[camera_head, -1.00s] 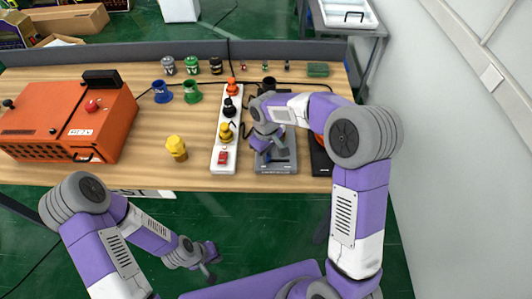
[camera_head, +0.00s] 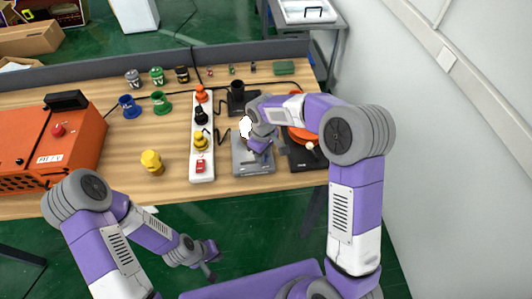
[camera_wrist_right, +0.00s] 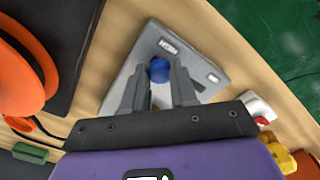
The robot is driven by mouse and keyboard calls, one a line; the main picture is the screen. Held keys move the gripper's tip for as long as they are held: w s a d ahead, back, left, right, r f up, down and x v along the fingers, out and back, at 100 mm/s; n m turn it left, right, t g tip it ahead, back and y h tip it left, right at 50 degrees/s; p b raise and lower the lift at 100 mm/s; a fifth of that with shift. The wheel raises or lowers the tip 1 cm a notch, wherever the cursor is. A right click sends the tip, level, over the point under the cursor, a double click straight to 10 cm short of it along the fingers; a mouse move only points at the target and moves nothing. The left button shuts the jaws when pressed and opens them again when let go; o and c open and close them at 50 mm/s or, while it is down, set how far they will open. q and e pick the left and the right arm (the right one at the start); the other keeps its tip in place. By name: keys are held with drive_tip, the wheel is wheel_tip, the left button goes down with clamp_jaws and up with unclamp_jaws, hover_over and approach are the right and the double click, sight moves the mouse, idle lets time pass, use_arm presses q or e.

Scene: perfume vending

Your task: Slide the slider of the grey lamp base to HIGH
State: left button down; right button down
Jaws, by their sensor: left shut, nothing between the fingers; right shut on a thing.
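The grey lamp base (camera_head: 253,167) sits on the wooden table near its front edge, left of a black base. My right gripper (camera_head: 259,148) reaches down over it and hides part of its top. In the right wrist view, the base (camera_wrist_right: 207,67) shows a blue slider knob (camera_wrist_right: 158,69) between the closed fingers of my right gripper (camera_wrist_right: 159,85). A bright white glow (camera_head: 246,127) shows beside the right gripper. My left gripper (camera_head: 208,268) is shut and empty, in front of the table.
A white power strip (camera_head: 203,166) with coloured plugs stands left of the base. A black base with an orange part (camera_head: 302,135) is at its right. A yellow piece (camera_head: 152,161), cups and an orange box (camera_head: 45,150) are further left.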

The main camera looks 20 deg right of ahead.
drive_tip(key=shift+d, duration=0.25)
drive_tip(key=c, duration=0.9)
unclamp_jaws()
drive_tip(key=shift+r, duration=0.15)
wheel_tip(320, 180, up, 7)
drive_tip(key=shift+r+p, duration=0.15)
drive_tip(key=shift+p, duration=0.55)
